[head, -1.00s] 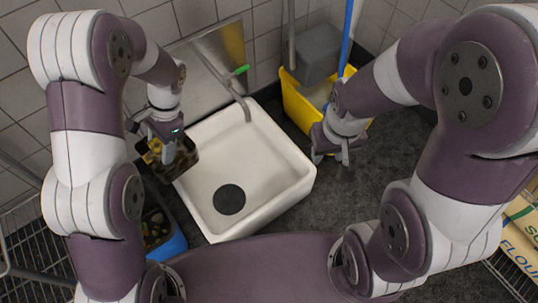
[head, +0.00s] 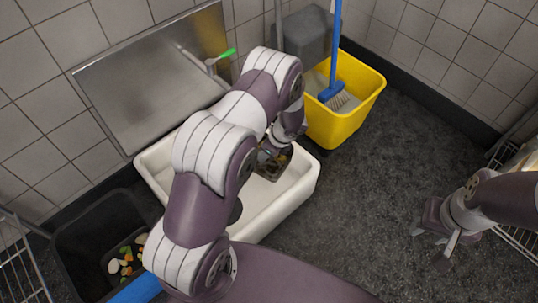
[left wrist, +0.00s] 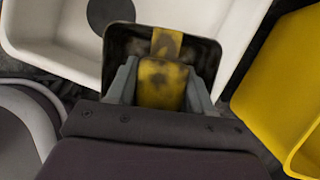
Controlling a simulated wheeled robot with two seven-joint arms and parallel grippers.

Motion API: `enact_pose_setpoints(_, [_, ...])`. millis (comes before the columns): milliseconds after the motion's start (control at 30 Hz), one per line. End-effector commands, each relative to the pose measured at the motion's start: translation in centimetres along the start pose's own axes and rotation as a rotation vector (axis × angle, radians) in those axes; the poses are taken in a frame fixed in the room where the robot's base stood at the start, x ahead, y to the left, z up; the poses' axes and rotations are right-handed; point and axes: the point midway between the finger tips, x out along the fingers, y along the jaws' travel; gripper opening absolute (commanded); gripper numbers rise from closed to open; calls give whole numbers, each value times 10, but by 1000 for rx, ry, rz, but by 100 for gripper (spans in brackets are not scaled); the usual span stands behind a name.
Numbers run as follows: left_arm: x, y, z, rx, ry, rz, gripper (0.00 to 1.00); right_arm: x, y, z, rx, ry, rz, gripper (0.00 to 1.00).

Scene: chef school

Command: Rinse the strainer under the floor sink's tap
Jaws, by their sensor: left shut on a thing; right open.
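The strainer (head: 271,166) is a small dark, squarish basket with brownish-yellow stains. My left gripper (head: 279,146) is shut on it and holds it over the right part of the white floor sink (head: 283,207). In the left wrist view a stained yellow part of the strainer (left wrist: 160,84) is between the fingers (left wrist: 162,90), with the dark rim beyond them. The tap (head: 220,60) with its green lever is at the back wall; my left arm hides its spout end, and I see no water. My right gripper (head: 445,245) is open and empty, over the floor at the right.
A yellow mop bucket (head: 352,119) with a blue-handled brush (head: 335,92) stands close to the sink's right. A black bin (head: 72,241) with food scraps (head: 125,256) is at the left. A wire rack (head: 519,240) is at the right edge. Dark floor between is clear.

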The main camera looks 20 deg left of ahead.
Motion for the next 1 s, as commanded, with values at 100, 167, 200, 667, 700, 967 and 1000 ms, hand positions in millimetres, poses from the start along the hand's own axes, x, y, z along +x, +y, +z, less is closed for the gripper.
enact_pose_setpoints(100, [20, -2, 0, -3, 0, 0, 13, 18, 0, 2, 0, 0, 0, 43])
enact_pose_setpoints(167, [30, -3, 1, -4, -1, 0, 13, 27, 0, 3, 0, 0, 0, 43])
enact_pose_setpoints(200, [37, -4, 2, -4, -1, 1, 13, 32, 0, 4, 0, 0, 0, 43])
enact_pose_setpoints(667, [111, -14, 11, -5, -1, 1, 13, 93, 0, 11, 0, 0, 0, 43])
enact_pose_setpoints(700, [118, -15, 12, -4, -1, 1, 13, 98, 0, 12, 0, 0, 0, 43])
enact_pose_setpoints(967, [158, -19, 12, -4, -1, 1, 13, 126, 0, 15, 0, 0, 0, 43])
enact_pose_setpoints(1000, [165, -19, 11, -4, -1, 1, 13, 130, 0, 16, 0, 0, 0, 43])
